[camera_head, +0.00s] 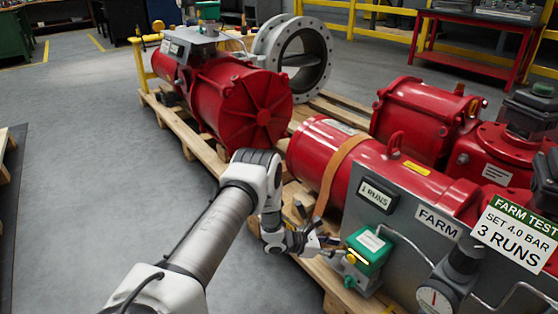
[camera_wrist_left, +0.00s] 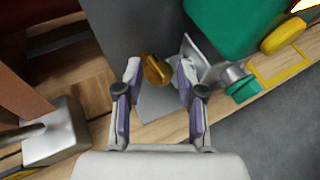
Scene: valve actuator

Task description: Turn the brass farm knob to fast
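The brass knob (camera_wrist_left: 157,70) shows in the left wrist view, on a grey fitting. My left gripper (camera_wrist_left: 160,82) is open, with one finger on each side of the knob and a visible gap to each. In the head view my left gripper (camera_head: 328,240) is just left of the green box (camera_head: 370,247) below the FARM label (camera_head: 437,222). I cannot make out the brass knob in the head view. The knob's markings are too small or hidden to read. My right gripper is not in view.
The green box carries a yellow button (camera_head: 350,258). A counter plate (camera_head: 377,194) reads "1 RUNS", and a sign (camera_head: 515,232) reads "FARM TEST, SET 4.0 BAR, 3 RUNS". A round gauge (camera_head: 434,298), thin pipes and red actuators (camera_head: 345,160) crowd the right. Open floor lies left.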

